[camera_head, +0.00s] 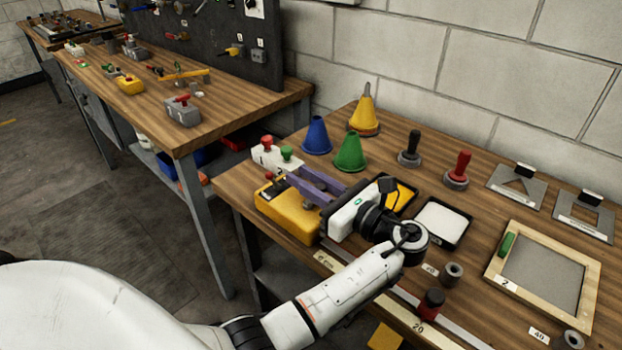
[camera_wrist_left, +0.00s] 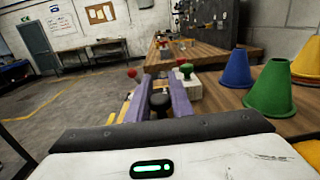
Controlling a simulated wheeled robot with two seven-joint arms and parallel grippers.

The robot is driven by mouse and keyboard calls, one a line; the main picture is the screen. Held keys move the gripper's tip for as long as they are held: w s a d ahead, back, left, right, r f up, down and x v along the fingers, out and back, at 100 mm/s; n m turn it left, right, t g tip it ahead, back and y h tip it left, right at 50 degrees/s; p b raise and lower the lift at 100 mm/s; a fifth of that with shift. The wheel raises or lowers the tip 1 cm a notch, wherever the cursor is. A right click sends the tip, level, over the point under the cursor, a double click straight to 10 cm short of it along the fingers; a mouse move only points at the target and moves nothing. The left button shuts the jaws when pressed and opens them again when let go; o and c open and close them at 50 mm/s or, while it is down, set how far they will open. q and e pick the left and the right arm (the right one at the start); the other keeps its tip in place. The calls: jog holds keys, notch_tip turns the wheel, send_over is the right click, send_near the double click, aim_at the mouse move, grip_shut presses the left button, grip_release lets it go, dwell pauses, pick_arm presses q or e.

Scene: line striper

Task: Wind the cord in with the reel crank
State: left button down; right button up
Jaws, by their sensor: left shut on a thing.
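A yellow box (camera_head: 285,217), which seems to be the reel housing, stands at the left front corner of the wooden bench. A red knob (camera_head: 268,175) rises at its back left and also shows in the left wrist view (camera_wrist_left: 131,73). My left gripper (camera_head: 291,178) reaches over the box from the right with its purple fingers. In the left wrist view a black knob (camera_wrist_left: 158,104), probably the crank's, sits between the fingers, and the gripper (camera_wrist_left: 162,86) is shut on it. The crank arm and cord are not clearly visible. My right gripper is not in view.
A white box with red and green buttons (camera_head: 277,157) stands just behind the fingers. Blue (camera_head: 316,136), green (camera_head: 350,153) and yellow cones stand further back. A black-rimmed tray (camera_head: 442,222) and wooden frame (camera_head: 545,268) lie to the right. Another workbench (camera_head: 150,95) is at left.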

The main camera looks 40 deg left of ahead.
pick_arm(q)
jog(key=n+g, duration=0.1)
jog(key=g, duration=0.1)
jog(key=n+g, duration=0.1)
jog(key=g, duration=0.1)
jog(key=shift+s+a+f+n+b, duration=0.1)
jog(key=shift+s+a+n+b, duration=0.15)
jog(key=shift+s+n+b, duration=0.1)
jog(key=shift+s+a+n+g+h+b, duration=0.15)
jog(key=shift+s+n+g+h+b, duration=0.15)
jog(key=shift+n+g, duration=0.55)
jog(key=shift+s+a+n+g+h+b, duration=0.15)
jog(key=shift+n+g+b, duration=0.25)
jog(key=shift+g, duration=0.75)
jog(key=shift+s+g+h, duration=0.1)
jog(key=shift+g+h, duration=0.15)
jog(key=shift+g, duration=0.05)
jog(key=c, duration=1.6)
grip_release()
jog(key=shift+o, duration=0.2)
notch_tip(320, 180, up, 10)
jog(key=p, duration=0.1)
